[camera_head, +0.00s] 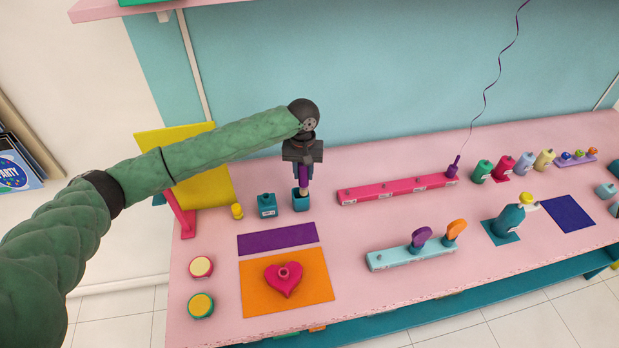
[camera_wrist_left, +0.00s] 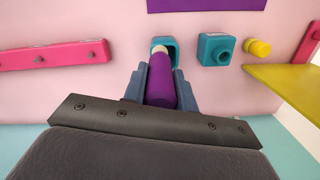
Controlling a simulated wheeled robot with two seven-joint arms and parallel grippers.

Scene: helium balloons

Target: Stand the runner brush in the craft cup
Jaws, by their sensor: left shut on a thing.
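My left gripper (camera_head: 303,163) is shut on the purple runner brush (camera_head: 303,180) and points down at the table. In the left wrist view the brush (camera_wrist_left: 162,82) sits between the two fingers, with a pale tip at its far end. The small teal craft cup (camera_head: 300,203) stands upright on the pink table directly under the gripper. The brush's lower end is at the cup's mouth; I cannot tell how deep it reaches. The cup also shows behind the brush tip in the left wrist view (camera_wrist_left: 171,44). My right gripper is not in view.
A pink rail (camera_head: 398,189) lies to the right. A purple mat (camera_head: 277,238) and an orange mat (camera_head: 312,282) with a pink heart (camera_head: 283,282) lie in front.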

